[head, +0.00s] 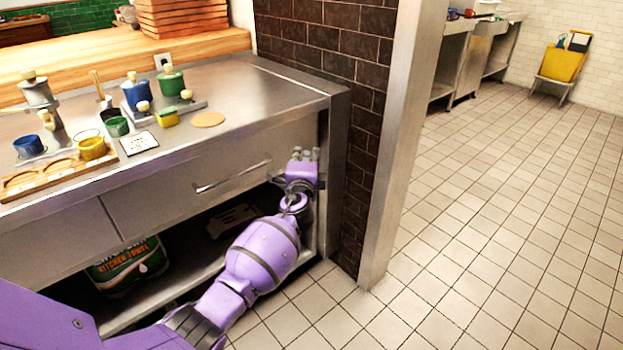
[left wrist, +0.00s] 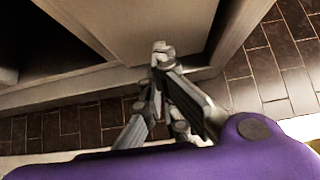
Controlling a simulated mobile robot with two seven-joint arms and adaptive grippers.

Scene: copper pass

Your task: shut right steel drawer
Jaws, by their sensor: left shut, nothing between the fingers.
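The right steel drawer (head: 225,165) is under the counter, with a long bar handle (head: 232,177) across its front. Its front looks about level with the cabinet face in the head view; I cannot tell whether a small gap is left. My left gripper (head: 276,179) is at the right end of the drawer front, right of the handle. In the left wrist view my left gripper (left wrist: 161,50) is shut and empty, its tips at or very near a pale flat panel (left wrist: 165,20). I cannot tell if they touch. My right gripper is out of view.
The steel counter (head: 255,85) holds jars, cups and a wooden tray (head: 50,175). An open shelf below holds a kitchen towel pack (head: 128,268). A dark brick wall (head: 355,150) and pale post (head: 405,130) stand close right.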

